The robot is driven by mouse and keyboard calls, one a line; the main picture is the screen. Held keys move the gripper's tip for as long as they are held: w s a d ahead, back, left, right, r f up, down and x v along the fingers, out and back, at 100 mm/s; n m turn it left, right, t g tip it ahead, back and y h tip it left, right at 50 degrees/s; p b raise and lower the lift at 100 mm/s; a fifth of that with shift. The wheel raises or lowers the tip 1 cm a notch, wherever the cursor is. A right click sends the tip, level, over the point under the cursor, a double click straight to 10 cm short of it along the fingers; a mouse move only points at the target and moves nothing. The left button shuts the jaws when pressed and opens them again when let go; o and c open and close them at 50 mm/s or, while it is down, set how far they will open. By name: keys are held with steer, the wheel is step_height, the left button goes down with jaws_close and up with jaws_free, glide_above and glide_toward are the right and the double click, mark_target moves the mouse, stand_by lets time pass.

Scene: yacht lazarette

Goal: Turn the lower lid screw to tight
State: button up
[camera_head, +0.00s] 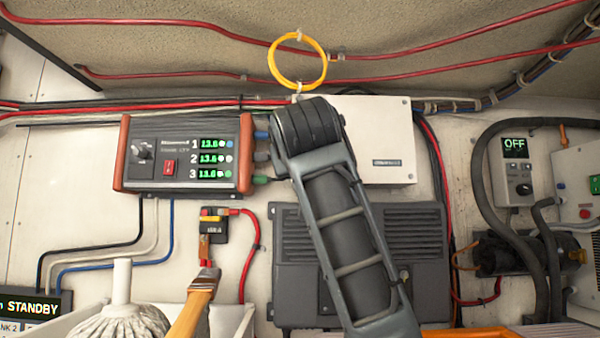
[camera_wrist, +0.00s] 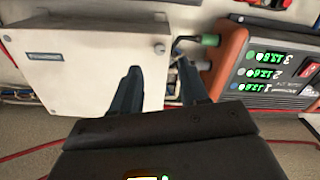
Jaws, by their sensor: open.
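The white box lid (camera_head: 385,130) is on the wall, partly hidden behind my arm in the head view. In the upside-down wrist view the lid (camera_wrist: 75,75) fills the left side. A small round screw (camera_wrist: 160,48) shows near the lid's edge there, by its lower corner on the wall. I cannot read its turn position. My gripper (camera_wrist: 161,68) is open and empty; its two dark fingers point at the wall, on either side of the screw in the picture, apparently short of it. The head view hides the fingers behind my wrist. The upper screw is not clear.
An orange-sided charger (camera_head: 184,154) sits left of the lid; its green plug (camera_wrist: 210,40) and a grey plug lie close to one finger. A dark finned unit (camera_head: 425,250) is below. A yellow ring (camera_head: 297,85) hangs above. Red cables run along the top.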

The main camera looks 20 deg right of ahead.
steer(key=p+x, duration=0.1)
steer(key=x, duration=0.5)
steer(key=shift+p, duration=0.3)
jaws_close()
